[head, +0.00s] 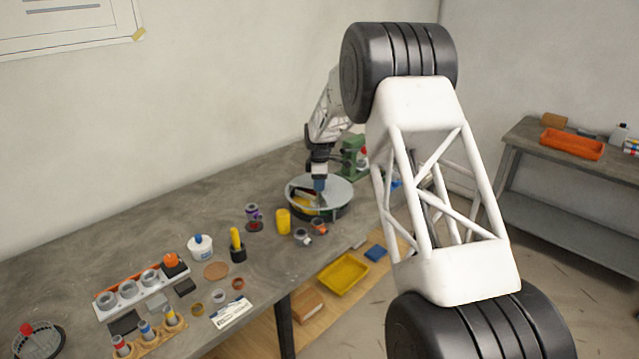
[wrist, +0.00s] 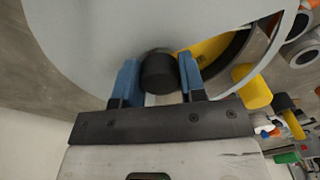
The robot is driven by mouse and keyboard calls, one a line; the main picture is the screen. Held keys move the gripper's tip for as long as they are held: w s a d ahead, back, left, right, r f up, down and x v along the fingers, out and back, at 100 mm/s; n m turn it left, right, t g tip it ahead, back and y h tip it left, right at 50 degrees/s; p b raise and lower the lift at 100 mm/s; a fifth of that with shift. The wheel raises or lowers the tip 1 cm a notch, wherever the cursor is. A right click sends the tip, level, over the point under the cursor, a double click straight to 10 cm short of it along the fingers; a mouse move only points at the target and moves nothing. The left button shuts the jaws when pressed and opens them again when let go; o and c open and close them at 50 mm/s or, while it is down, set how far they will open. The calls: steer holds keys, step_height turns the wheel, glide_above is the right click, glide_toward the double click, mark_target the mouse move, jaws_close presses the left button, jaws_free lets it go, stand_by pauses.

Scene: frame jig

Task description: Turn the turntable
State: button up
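The turntable (head: 337,187) is a round, light grey disc on a dark base, standing on the bench. A cut-out in its cover shows a yellow piece inside, and the cover (wrist: 90,40) fills much of the wrist view. A black round knob (wrist: 158,74) stands up from the cover. My gripper (head: 319,187) reaches down to the turntable from above. In the wrist view its two blue fingers (wrist: 158,68) stand on either side of the knob, with no clear gap at either side. In the head view the knob is hidden by the gripper.
A yellow cylinder (head: 283,221) and small parts stand close to the turntable's left and front. A green machine (head: 353,158) stands just behind it. A white rack with grey cups (head: 128,289) is farther left. My white lattice link covers the head view's middle right.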

jaws_close()
steer(key=shift+n, duration=0.3)
steer(key=shift+n, duration=1.3)
steer(key=o, duration=0.5)
jaws_free()
steer(key=shift+o, duration=0.2)
steer(key=shift+r, duration=0.1)
